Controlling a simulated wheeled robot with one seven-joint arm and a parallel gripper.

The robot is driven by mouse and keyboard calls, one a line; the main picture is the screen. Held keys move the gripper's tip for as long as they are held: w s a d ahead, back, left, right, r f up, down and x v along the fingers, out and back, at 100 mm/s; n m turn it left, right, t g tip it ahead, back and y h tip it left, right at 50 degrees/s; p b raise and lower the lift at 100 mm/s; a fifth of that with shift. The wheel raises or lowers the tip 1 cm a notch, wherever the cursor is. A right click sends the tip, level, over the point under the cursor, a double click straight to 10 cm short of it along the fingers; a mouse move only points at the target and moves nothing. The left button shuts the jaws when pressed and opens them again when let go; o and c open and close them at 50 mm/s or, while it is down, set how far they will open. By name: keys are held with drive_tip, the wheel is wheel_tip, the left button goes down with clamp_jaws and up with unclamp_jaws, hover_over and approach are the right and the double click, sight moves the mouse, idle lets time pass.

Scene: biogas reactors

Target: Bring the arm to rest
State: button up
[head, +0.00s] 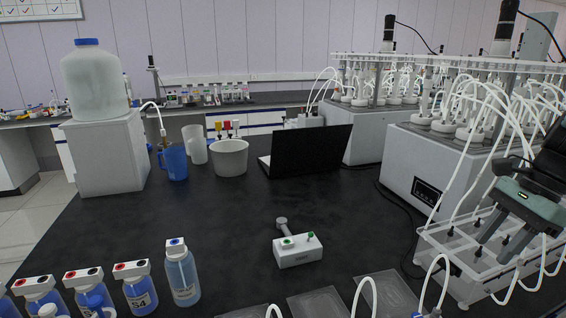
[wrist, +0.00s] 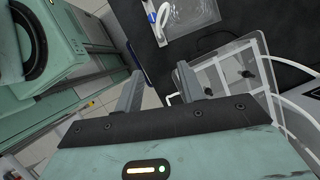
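My gripper (head: 507,246) is at the right edge of the head view, above a clear rack (head: 455,240) with white tubes. Its two grey fingers are apart with nothing between them. In the wrist view my gripper (wrist: 160,92) also shows open and empty, with the dark bench edge and floor beyond it. I cannot tell whether the fingers touch the rack or tubes.
Reactor units (head: 425,185) with many white tubes stand at the right. A laptop (head: 305,155), a blue jug (head: 174,162), a white bucket (head: 230,158) and a small white device (head: 298,250) are on the bench. Bottles (head: 182,275) line the front left. The bench's middle left is clear.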

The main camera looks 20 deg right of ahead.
drive_tip(key=w+a+f+n+g+h, duration=0.1)
drive_tip(key=w+a+n, duration=0.1)
drive_tip(key=a+n, duration=0.55)
drive_tip(key=w+a+n+g+h, duration=0.1)
drive_tip(key=w+a+n, duration=0.3)
drive_tip(key=a, duration=0.6)
drive_tip(key=s+a+n+h, duration=0.1)
drive_tip(key=s+a+n, duration=0.4)
drive_tip(key=a+n, duration=0.3)
drive_tip(key=s+a+f+n, duration=0.1)
drive_tip(key=s+a+n, duration=0.4)
drive_tip(key=a+n, duration=0.4)
drive_tip(key=shift+s+a+t+h, duration=0.2)
drive_tip(key=shift+a+t+h, duration=0.2)
drive_tip(key=shift+a, duration=0.15)
